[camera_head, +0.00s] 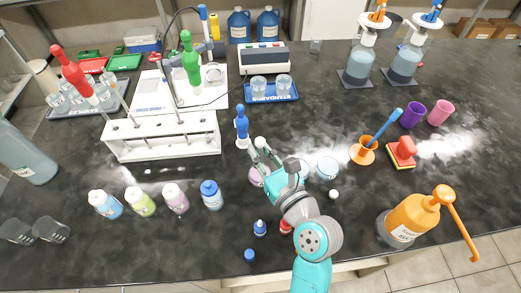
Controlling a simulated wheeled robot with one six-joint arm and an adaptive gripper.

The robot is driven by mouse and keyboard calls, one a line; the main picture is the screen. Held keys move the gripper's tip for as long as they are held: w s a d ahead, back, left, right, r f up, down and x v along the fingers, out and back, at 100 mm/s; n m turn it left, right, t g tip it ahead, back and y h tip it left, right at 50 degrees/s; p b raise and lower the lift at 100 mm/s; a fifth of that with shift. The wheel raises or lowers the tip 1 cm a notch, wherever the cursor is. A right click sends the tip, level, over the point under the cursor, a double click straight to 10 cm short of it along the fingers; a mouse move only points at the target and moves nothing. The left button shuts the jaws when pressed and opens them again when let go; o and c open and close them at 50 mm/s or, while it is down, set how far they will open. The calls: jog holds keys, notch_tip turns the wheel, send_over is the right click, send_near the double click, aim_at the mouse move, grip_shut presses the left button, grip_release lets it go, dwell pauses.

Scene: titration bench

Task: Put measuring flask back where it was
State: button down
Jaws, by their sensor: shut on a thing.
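My gripper (260,151) reaches over the middle of the bench from the front. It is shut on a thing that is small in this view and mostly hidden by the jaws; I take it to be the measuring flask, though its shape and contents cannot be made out. A pinkish round vessel (256,178) shows just below the jaws; I cannot tell whether it is part of the held thing or stands apart. Just left of the jaws is a blue-topped item (242,124) with a white lower end.
A white test-tube rack (163,150) stands left of the gripper. A blue tray (271,99) with two beakers lies behind. Round dishes (327,168), an orange cup (363,153) and an orange bottle (409,219) are to the right. Several small bottles (211,195) line the front left.

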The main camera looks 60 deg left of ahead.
jog(key=shift+f, duration=0.1)
jog(key=c, duration=1.1)
grip_release()
jog(key=d, duration=0.8)
jog(key=s+d, duration=0.1)
jog(key=d, duration=0.3)
